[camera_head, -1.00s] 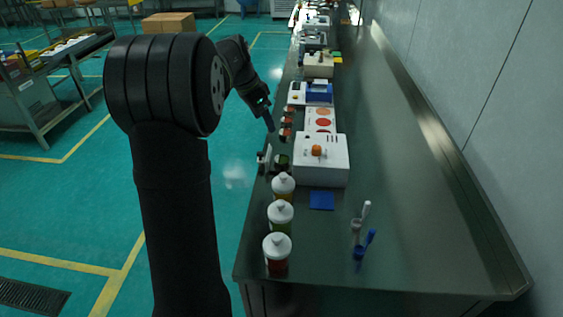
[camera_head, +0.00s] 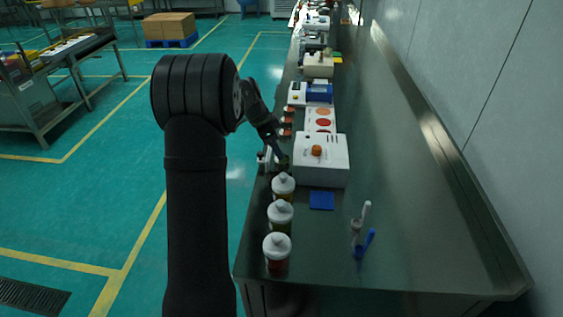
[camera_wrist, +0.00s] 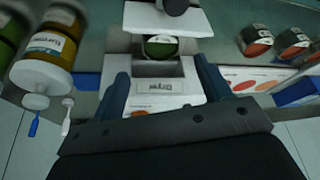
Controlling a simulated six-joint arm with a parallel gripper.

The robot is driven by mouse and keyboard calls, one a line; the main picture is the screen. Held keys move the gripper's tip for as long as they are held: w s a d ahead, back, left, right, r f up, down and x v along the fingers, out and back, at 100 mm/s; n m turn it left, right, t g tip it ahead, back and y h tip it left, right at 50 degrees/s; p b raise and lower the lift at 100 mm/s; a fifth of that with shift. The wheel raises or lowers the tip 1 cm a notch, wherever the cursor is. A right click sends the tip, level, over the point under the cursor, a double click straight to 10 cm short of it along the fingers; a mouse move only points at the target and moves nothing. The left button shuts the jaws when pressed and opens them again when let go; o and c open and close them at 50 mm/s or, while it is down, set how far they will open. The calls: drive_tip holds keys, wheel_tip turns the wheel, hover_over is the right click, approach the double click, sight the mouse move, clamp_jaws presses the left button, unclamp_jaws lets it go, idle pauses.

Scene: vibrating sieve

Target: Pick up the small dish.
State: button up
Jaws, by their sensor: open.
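A small round dish with a green content and a pale label (camera_wrist: 161,46) shows in the wrist view, partly under a white part. In the head view a green bit (camera_head: 284,160) beside the white box is mostly hidden by my gripper. My gripper (camera_head: 282,153) is low over the bench's left edge, near that spot. In the wrist view my gripper (camera_wrist: 161,68) is open, its two dark blue fingers apart, with the dish showing beyond and between them. I cannot tell its distance from the dish. Nothing is held.
Small red-topped containers (camera_head: 286,132) stand behind. A white box with an orange knob (camera_head: 321,172) stands to the right. White-capped bottles (camera_head: 277,242) stand in front, near a blue square (camera_head: 321,200) and blue and white tools (camera_head: 364,243). The bench's right side (camera_head: 430,220) is clear.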

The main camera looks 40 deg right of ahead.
sight(283, 162)
drive_tip(key=x, duration=0.5)
drive_tip(key=shift+w+f, duration=0.15)
drive_tip(key=shift+f, duration=0.2)
drive_tip(key=c, duration=1)
